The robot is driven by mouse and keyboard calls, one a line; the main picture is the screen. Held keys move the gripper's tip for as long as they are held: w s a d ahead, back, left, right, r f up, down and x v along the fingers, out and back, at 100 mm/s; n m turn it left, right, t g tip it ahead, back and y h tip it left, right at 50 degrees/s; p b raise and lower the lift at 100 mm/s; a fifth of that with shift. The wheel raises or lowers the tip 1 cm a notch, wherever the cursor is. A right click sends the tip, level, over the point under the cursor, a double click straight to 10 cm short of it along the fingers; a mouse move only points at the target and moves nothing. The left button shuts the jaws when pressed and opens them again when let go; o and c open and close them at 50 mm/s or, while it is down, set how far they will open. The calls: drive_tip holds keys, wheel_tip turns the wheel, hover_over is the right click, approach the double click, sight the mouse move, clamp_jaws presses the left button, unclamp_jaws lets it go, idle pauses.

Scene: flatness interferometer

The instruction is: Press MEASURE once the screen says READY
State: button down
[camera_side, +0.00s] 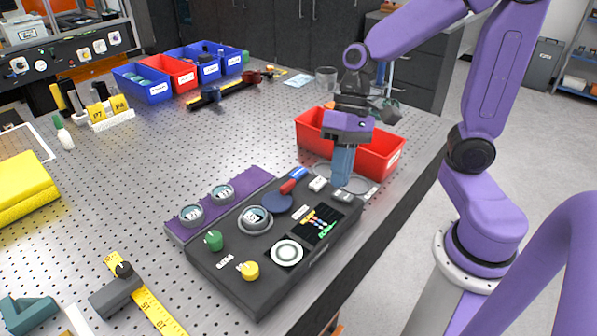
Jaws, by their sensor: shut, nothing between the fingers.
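The interferometer (250,290) is a dark console lying on the perforated bench. Its small black screen (327,215) shows coloured lines, orange, purple and green; the wording is too small to read. Two small pale buttons stand along its far right end: one button (318,184) to the left of my fingers and another button (343,196) just below them. I cannot read which is MEASURE. My gripper (341,182) points down with its blue-grey fingers shut and empty, over the console's far right end by these buttons. I cannot tell whether the tips touch anything.
A red bin (385,160) stands close behind my gripper. The console carries a green knob (214,240), a yellow knob (249,270), a round white dial (287,253) and a red-handled lever (289,186). A purple tray (250,182) with round optics adjoins it. The bench middle is clear.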

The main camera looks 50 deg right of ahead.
drive_tip(key=w+d+r+m+t+y, duration=0.1)
drive_tip(key=w+d+m+t+y, duration=0.15)
drive_tip(key=w+m, duration=0.55)
drive_tip(key=r+m+t+y, duration=0.1)
drive_tip(key=m+t, duration=0.1)
drive_tip(key=m, duration=0.2)
hover_over(302, 171)
drive_tip(key=shift+d, duration=0.1)
drive_tip(key=shift+n+y, duration=0.25)
drive_tip(key=shift+n, duration=0.05)
drive_tip(key=shift+f, duration=4.45)
drive_tip(key=shift+f, duration=0.85)
drive_tip(key=shift+r, duration=0.9)
drive_tip(key=shift+r, duration=2.5)
